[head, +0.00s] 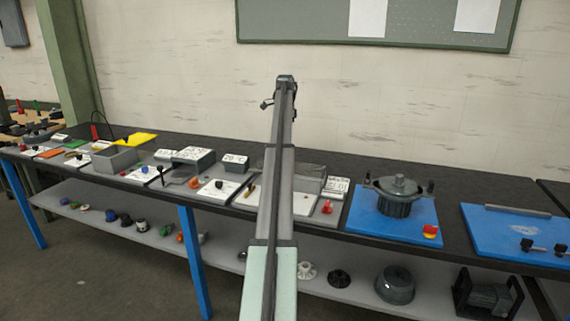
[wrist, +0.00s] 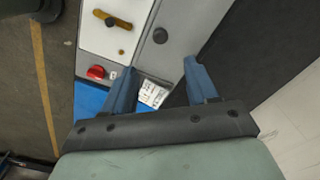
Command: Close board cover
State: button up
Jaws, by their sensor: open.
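A grey board (head: 302,206) sits on the bench, partly hidden by my arm, with a red knob (head: 327,207) at its right. A dull, see-through upright panel (head: 313,170) stands at its back; I cannot tell for sure if it is the cover. The wrist view shows a white plate (wrist: 103,50) with an ochre handle (wrist: 112,19), the red knob (wrist: 96,72) and a grey panel (wrist: 170,58) with a dark round knob (wrist: 160,36). My gripper (wrist: 160,67) is open and empty, fingers over the panel's near end. Contact is unclear; the head view hides it.
A blue mat (head: 365,221) holding a dark pot (head: 396,204) lies to the right, with another blue mat (head: 510,244) beyond. Several white boards and grey boxes (head: 193,156) stand at left. A printed label (wrist: 153,94) lies between my fingers in the wrist view. A wall rises behind the bench.

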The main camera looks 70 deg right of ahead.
notch_tip(320, 180, down, 14)
jog(key=shift+r, duration=0.2)
dwell(0.4)
grip_shut()
dwell(0.5)
